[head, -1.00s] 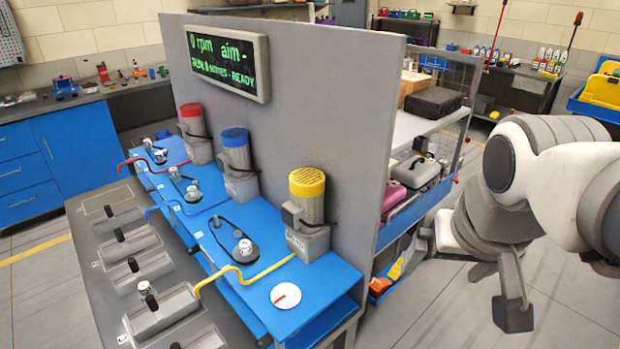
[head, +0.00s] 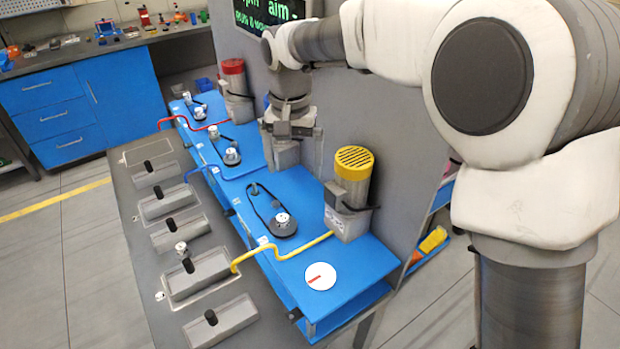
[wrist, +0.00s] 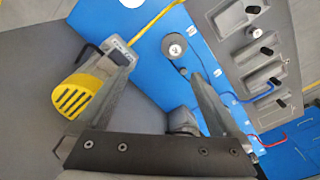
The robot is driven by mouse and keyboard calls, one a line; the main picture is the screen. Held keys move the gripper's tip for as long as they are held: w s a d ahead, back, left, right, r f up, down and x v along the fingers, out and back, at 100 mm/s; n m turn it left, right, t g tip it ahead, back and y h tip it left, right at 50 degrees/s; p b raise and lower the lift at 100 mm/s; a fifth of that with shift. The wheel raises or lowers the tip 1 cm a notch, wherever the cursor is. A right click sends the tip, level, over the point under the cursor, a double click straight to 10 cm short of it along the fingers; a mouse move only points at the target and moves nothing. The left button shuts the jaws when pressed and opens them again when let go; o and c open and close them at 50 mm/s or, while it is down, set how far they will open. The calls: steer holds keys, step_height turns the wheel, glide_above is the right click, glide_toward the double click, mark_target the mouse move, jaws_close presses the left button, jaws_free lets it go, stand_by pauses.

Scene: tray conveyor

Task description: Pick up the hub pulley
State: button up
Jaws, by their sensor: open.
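Several silver, round pulley-like parts show; I cannot tell for sure which is the hub pulley. One (head: 283,220) sits on a dark round base on the blue bench, with a black belt running to a small post. It also shows in the wrist view (wrist: 174,45), beyond my fingers. My gripper (head: 286,130) is open, above the blue bench by the grey panel, partly hiding the middle motor. In the wrist view its fingers (wrist: 162,63) are apart and empty.
The yellow-topped motor (head: 352,190) stands near my gripper, and the red-topped motor (head: 235,90) stands farther back. A yellow cable (head: 290,256) crosses the blue bench. Grey blocks with black knobs line the dark ledge (head: 130,205). A white disc (head: 320,276) lies at the near end.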

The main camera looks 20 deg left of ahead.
glide_above(283, 217)
steer(key=s, duration=0.2)
step_height(283, 217, down, 2)
steer(key=f, duration=0.1)
steer(key=shift+g, duration=0.3)
step_height(283, 217, down, 11)
steer(key=shift+w+a+f, duration=0.1)
steer(key=shift+w, duration=0.05)
steer(key=f, duration=0.1)
steer(key=w+f, duration=0.1)
steer(key=f, duration=0.1)
steer(key=f+p, duration=0.1)
steer(key=shift+w+f, duration=0.35)
steer(key=shift+f, duration=0.55)
steer(key=c, duration=1.3)
